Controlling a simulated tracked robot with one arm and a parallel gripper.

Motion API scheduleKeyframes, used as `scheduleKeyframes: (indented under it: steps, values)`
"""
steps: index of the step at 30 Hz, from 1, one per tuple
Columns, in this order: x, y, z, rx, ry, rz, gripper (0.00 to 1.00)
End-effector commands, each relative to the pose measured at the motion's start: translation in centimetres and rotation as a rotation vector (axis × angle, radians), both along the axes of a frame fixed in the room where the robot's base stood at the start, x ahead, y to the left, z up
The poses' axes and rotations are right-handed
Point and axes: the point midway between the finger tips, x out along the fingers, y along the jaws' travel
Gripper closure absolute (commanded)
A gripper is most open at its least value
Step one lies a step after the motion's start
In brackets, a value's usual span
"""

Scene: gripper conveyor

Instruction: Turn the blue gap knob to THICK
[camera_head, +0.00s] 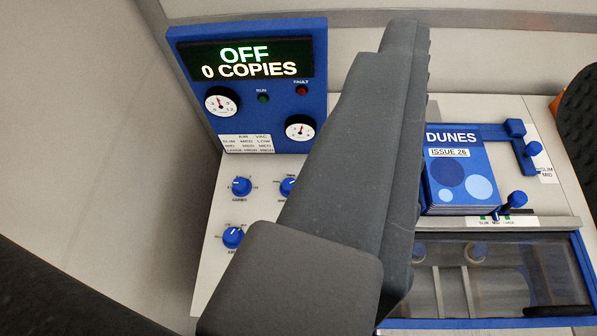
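Several blue knobs with white marks sit on the pale panel at the left. One knob (241,186) is upper left, another knob (232,237) is below it, and a third knob (288,186) is partly hidden by my gripper. Their labels are too small to read, so I cannot tell which is the gap knob or whether THICK is marked. My gripper (398,45) is a large dark grey shape across the middle, in front of the panel. I cannot tell whether it is open or shut, and nothing visible is held. It hides the panel's middle.
A blue display box (250,85) reads OFF and 0 COPIES, with two gauges and two lamps. A stack of DUNES magazines (460,180) lies right of my gripper. Blue slider knobs (517,200) stand beside it. A clear-topped blue-framed bay (500,275) is in front.

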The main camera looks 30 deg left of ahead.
Motion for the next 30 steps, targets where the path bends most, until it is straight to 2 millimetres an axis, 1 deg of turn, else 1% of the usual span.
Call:
scheduleKeyframes:
  steps: [2, 3, 5, 8, 10, 11, 12, 14, 15, 17, 18, 20, 21, 23, 24, 26, 30]
  values:
    - [0.0, 0.0, 0.0, 0.0, 0.0, 0.0, 0.64]
    - [0.0, 0.0, 0.0, 0.0, 0.0, 0.0, 0.61]
    - [0.1, 0.0, 0.0, 0.001, 0.002, 0.0, 0.46]
    - [0.7, 0.1, -0.2, 0.01, 0.016, -0.009, 0.46]
    - [1.8, 0.3, -0.7, 0.027, 0.043, -0.022, 0.46]
    - [2.4, -0.2, -1.1, 0.036, 0.061, -0.029, 0.46]
    - [3.3, -0.2, -1.7, 0.053, 0.089, -0.042, 0.46]
    - [4.8, 0.2, -2.5, 0.079, 0.127, -0.067, 0.46]
    - [5.9, 0.5, -3.3, 0.098, 0.159, -0.085, 0.46]
    - [7.5, 1.1, -4.5, 0.128, 0.207, -0.115, 0.46]
    - [8.6, 1.6, -5.3, 0.146, 0.236, -0.136, 0.46]
    - [10.1, 2.3, -6.7, 0.174, 0.282, -0.168, 0.46]
    - [11.1, 2.8, -7.7, 0.192, 0.311, -0.189, 0.46]
    - [12.4, 3.7, -9.0, 0.217, 0.352, -0.223, 0.46]
    - [13.4, 4.3, -10.2, 0.233, 0.38, -0.246, 0.46]
    - [14.6, 5.2, -11.8, 0.256, 0.421, -0.282, 0.46]
    - [17.2, 7.7, -15.9, 0.302, 0.51, -0.367, 0.46]
